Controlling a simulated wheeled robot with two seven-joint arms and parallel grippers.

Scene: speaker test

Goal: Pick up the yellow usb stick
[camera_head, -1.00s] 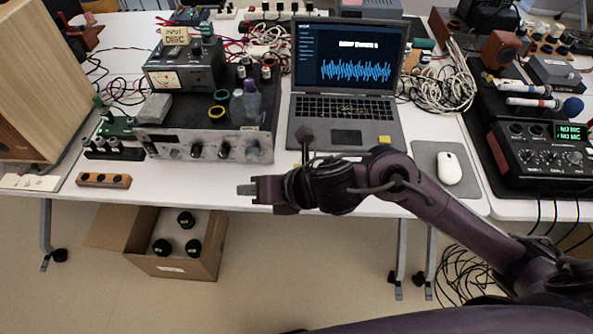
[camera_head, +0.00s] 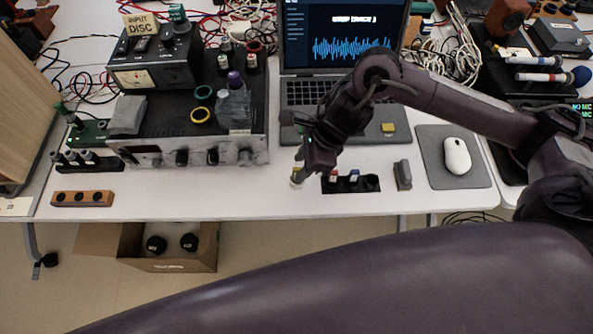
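My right gripper (camera_head: 298,177) points down over the white table, just in front of the laptop and at the left end of a small black holder (camera_head: 350,184). The holder has a red-topped and a blue-topped piece standing in it. A small pale, slightly yellowish patch shows at my fingertips; I cannot tell whether it is the yellow usb stick or the fingers themselves. The gap between the fingers is not clear. A flat yellow square (camera_head: 388,128) lies on the laptop's front right. My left gripper is not in view.
The laptop (camera_head: 300,125) stands behind my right gripper. The mouse (camera_head: 457,156) on its grey pad (camera_head: 481,174) and a small grey block (camera_head: 403,175) are to the right. The amplifier (camera_head: 140,156) is to the left. A wooden holder (camera_head: 82,198) lies near the front edge.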

